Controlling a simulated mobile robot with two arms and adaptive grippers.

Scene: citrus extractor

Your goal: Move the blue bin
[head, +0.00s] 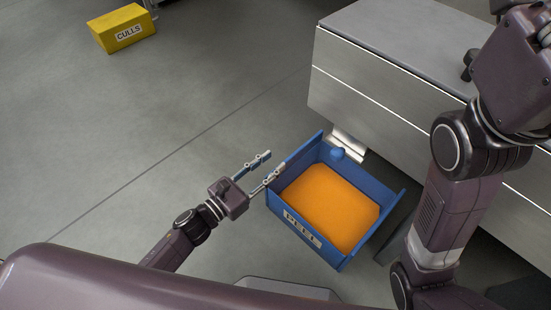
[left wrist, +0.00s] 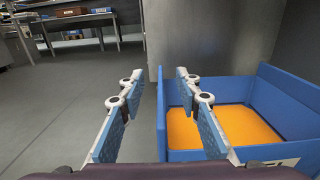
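The blue bin (head: 328,252) stands at the foot of the grey metal machine in the head view. It holds a flat orange fill (head: 330,205), and a white label (head: 302,229) is on its near-left wall. My left gripper (head: 276,162) is open, its fingertips at the bin's upper-left wall. In the left wrist view the bin (left wrist: 290,105) is at right; its left edge shows between the spread fingers (left wrist: 160,77), and the right finger overlaps the bin. I cannot tell whether they touch. My right arm passes right of the bin; its gripper is out of view.
The grey machine (head: 400,80) stands right behind the bin, with a metal chute (head: 348,145) above the bin's far side. A yellow bin labelled CULLS (head: 122,28) stands at the far upper left. The floor left of the blue bin is clear.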

